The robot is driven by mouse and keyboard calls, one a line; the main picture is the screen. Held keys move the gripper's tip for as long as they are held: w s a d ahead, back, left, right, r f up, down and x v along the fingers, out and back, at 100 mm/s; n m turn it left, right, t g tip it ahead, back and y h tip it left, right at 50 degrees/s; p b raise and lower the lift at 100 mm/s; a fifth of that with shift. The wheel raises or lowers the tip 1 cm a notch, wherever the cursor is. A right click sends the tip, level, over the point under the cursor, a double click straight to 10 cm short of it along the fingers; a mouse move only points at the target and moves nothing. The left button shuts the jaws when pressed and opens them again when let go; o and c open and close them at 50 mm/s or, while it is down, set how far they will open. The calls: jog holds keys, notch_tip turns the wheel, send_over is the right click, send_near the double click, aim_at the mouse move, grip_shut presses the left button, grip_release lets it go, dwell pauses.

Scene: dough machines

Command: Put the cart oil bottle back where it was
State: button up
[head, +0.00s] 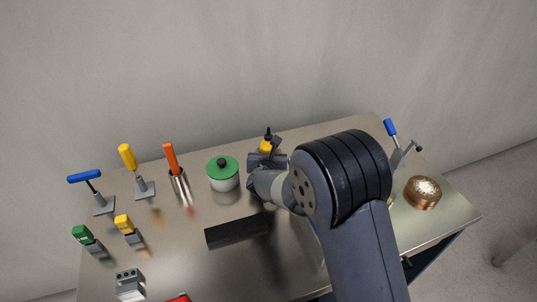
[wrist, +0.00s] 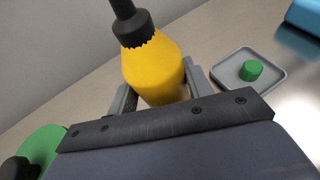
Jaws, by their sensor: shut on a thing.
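The oil bottle is yellow with a black cap and nozzle; it shows large in the wrist view (wrist: 153,68) and small near the back of the metal table in the head view (head: 266,147). My gripper (head: 267,160) is shut on the bottle, with one finger on each side of its body in the wrist view (wrist: 156,88). The bottle looks about upright in the head view. Its base is hidden behind my gripper, so I cannot tell whether it touches the table (head: 195,255).
A green-lidded pot (head: 223,183) stands just left of my gripper. An orange-handled tool in a metal cup (head: 180,185) and several levers and switches are further left. A dark block (head: 237,232) lies in front. A grey tray (wrist: 223,71) holds a green piece (wrist: 251,70). A copper round container (head: 422,195) is right.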

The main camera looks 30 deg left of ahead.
jog(key=shift+f+b, duration=0.15)
jog(key=shift+b, duration=0.15)
jog(key=o, duration=0.8)
jog(key=shift+r+p, duration=0.3)
jog(key=shift+p, duration=0.05)
jog(key=b+v, duration=0.1)
jog(key=v, duration=1.1)
jog(key=shift+f+b, duration=0.1)
jog(key=shift+b, duration=0.25)
